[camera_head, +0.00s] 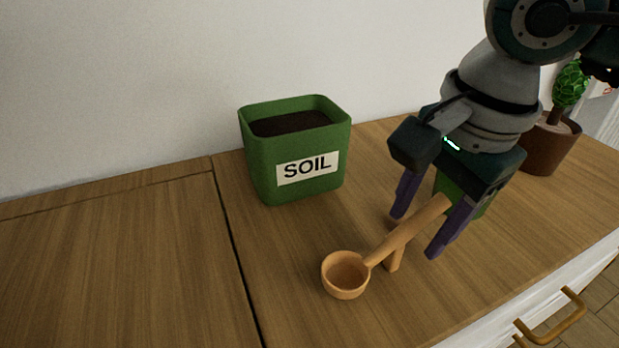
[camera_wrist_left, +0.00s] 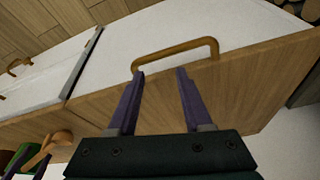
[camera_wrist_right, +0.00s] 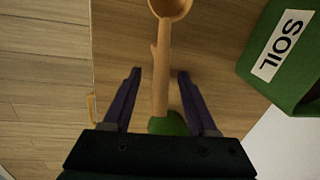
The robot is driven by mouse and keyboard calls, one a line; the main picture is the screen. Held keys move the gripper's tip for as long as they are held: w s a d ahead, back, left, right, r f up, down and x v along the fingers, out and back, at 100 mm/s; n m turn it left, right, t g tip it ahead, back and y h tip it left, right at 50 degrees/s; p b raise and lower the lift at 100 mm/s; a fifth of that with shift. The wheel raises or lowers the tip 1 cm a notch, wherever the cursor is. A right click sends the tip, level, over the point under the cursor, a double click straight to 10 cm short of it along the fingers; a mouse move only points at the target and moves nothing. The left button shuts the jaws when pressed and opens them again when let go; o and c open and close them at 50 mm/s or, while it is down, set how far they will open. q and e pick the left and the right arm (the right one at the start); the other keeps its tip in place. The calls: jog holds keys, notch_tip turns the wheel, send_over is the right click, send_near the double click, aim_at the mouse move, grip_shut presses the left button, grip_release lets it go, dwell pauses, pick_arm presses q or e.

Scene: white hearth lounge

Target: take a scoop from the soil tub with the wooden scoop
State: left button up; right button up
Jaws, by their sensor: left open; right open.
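The wooden scoop (camera_head: 345,275) rests on the cabinet top, its handle slanting up to the right on a small wooden support. My right gripper (camera_head: 432,234) is open, with its purple fingers on either side of the handle. In the right wrist view the scoop handle (camera_wrist_right: 160,75) runs between the open fingers (camera_wrist_right: 157,75), apart from both. The green soil tub (camera_head: 262,170), labelled SOIL, stands upright behind and left of the scoop, with dark soil inside. My left gripper (camera_wrist_left: 160,75) is open and empty near a drawer handle; it is not in the head view.
A green object (camera_head: 478,203) stands behind my right gripper, partly hidden. A brown pot (camera_head: 548,150) with a plant is at the far right. The cabinet top (camera_head: 110,260) is clear on the left. A drawer handle (camera_head: 560,318) juts from the front.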

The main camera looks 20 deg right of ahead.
jog(key=shift+c, duration=0.2)
grip_shut()
jog(key=shift+r, duration=0.1)
dwell(0.4)
pick_arm(q)
notch_tip(320, 180, up, 9)
jog(key=p, duration=0.8)
jog(key=shift+f, duration=0.2)
pick_arm(e)
notch_tip(320, 180, up, 20)
